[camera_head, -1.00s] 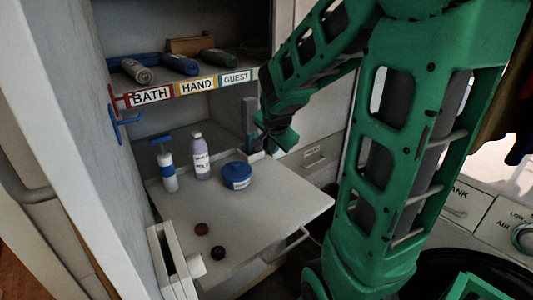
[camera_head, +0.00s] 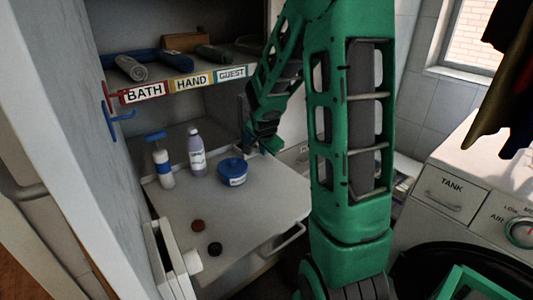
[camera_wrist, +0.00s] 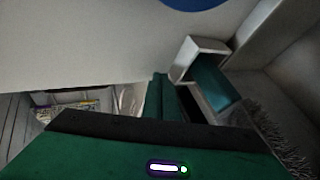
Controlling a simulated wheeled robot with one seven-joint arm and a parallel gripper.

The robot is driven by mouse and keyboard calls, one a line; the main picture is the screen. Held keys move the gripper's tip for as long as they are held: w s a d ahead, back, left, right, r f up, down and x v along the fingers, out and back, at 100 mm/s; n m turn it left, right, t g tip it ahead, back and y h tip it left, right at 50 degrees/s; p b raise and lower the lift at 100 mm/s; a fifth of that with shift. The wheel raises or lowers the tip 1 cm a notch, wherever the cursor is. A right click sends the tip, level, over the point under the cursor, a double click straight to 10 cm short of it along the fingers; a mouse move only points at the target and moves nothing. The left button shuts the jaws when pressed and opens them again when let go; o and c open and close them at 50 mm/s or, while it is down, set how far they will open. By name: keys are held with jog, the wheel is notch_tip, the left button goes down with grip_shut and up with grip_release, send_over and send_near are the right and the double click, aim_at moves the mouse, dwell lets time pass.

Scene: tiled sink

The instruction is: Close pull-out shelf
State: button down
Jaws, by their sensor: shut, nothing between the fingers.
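The pull-out shelf (camera_head: 245,210) is a pale flat board standing out from the cabinet, with a bar handle (camera_head: 282,239) on its front edge. Its pale surface also shows in the wrist view (camera_wrist: 80,40). My gripper (camera_head: 262,146) is near the shelf's far right corner, close to the cabinet; whether it touches the shelf cannot be told. In the wrist view, my gripper (camera_wrist: 162,85) is shut and empty beside a white bracket-like piece (camera_wrist: 203,48).
Rolled towels (camera_head: 175,62) lie on the labelled shelf above. A washing machine (camera_head: 455,190) stands at right.

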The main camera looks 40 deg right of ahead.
jog(key=shift+w, duration=0.55)
jog(key=shift+w, duration=0.15)
